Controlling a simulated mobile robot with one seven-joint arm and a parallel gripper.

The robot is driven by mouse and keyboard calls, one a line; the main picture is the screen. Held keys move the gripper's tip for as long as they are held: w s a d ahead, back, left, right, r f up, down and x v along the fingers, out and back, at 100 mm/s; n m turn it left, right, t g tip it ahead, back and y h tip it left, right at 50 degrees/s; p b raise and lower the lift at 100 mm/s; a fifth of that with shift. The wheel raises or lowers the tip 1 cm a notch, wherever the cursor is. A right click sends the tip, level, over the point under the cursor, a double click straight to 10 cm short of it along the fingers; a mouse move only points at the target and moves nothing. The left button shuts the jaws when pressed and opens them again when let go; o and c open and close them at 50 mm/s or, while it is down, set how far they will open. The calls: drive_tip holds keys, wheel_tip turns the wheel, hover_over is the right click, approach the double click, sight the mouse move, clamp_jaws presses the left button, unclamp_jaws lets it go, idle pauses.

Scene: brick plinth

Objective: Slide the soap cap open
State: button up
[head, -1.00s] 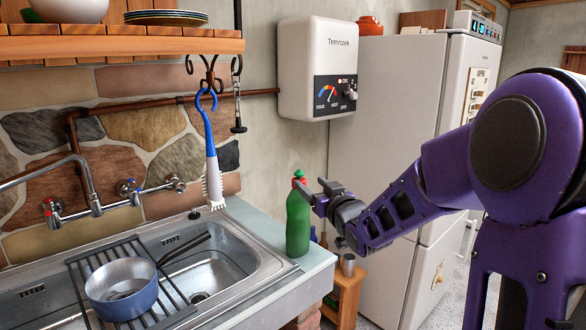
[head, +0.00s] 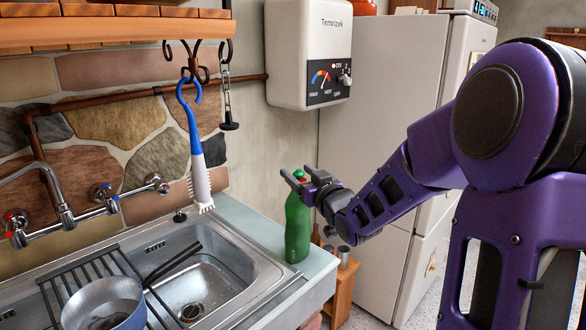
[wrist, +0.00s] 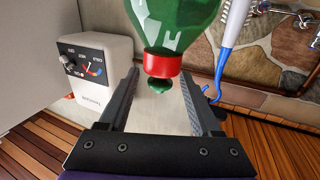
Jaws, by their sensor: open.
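The soap bottle (head: 297,229) is green and stands upright on the counter's right end, beside the sink. Its red and green cap (head: 299,175) is at the top in the head view. In the wrist view the bottle (wrist: 172,22) appears upside down, with its red collar (wrist: 162,64) and green cap tip (wrist: 159,85) pointing between the fingers. My gripper (head: 299,176) is open at the height of the cap, with a finger to each side of it. In the wrist view there is clear space between the cap and both fingers (wrist: 160,100).
The sink (head: 205,285) is left of the bottle, with a rack and a blue pot (head: 104,304) on it. A blue-handled brush (head: 195,140) hangs left of the bottle. A white heater (head: 308,55) is on the wall above. A fridge (head: 385,130) stands behind my arm.

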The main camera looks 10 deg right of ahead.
drive_tip(key=shift+w, duration=0.15)
clamp_jaws()
idle(0.4)
drive_tip(key=shift+r, duration=0.1)
idle(1.0)
